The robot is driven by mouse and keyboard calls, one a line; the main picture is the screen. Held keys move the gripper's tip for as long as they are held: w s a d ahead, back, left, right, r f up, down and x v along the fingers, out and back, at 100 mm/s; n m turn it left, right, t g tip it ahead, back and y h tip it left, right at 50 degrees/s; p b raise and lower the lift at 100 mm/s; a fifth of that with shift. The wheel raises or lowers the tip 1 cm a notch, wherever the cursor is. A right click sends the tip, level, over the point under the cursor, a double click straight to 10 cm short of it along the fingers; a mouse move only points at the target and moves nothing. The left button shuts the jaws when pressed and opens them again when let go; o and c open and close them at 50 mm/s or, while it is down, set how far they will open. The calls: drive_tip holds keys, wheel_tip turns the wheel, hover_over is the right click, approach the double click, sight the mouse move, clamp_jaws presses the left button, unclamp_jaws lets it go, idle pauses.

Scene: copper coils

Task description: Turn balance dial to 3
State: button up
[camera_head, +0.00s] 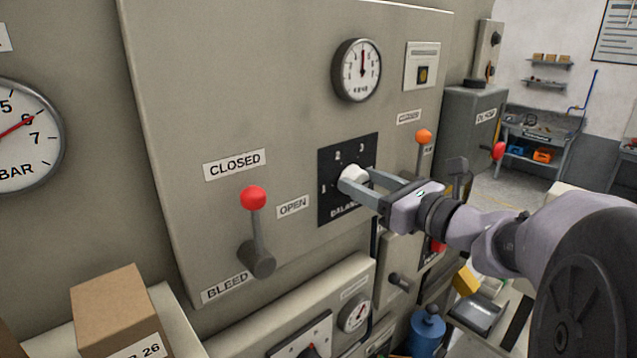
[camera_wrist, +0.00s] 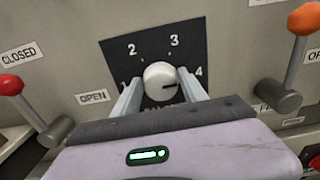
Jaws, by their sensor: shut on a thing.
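The balance dial is a round white knob (camera_head: 352,175) on a black plate (camera_head: 328,158) marked 1 to 4, set in the grey cabinet front. In the wrist view the knob (camera_wrist: 158,74) sits between my gripper's two fingers (camera_wrist: 160,79), with 2 and 3 above it, 1 to the left and 4 to the right. A short dark mark on the knob lies on its right side, on the side of the 4. My gripper (camera_head: 357,180) is shut on the knob. The fingers hide part of the plate and its lower lettering.
A red-knobbed lever (camera_head: 256,230) stands left of the dial, between CLOSED and BLEED labels. An orange-knobbed lever (camera_head: 423,150) stands close on the right. A round gauge (camera_head: 357,70) is above. A cardboard box (camera_head: 115,305) sits at lower left.

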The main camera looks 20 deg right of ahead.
drive_tip(key=n+b, duration=0.3)
drive_tip(key=b, duration=0.2)
drive_tip(key=n+b, duration=0.4)
drive_tip(key=b, duration=0.2)
drive_tip(key=n+b, duration=0.4)
drive_tip(key=b, duration=0.2)
drive_tip(key=shift+s+a+f, duration=0.1)
drive_tip(key=shift+a+f, duration=0.15)
drive_tip(key=shift+r+n, duration=0.1)
drive_tip(key=shift+n, duration=0.3)
drive_tip(key=o, duration=1.3)
drive_tip(key=shift+o, duration=0.2)
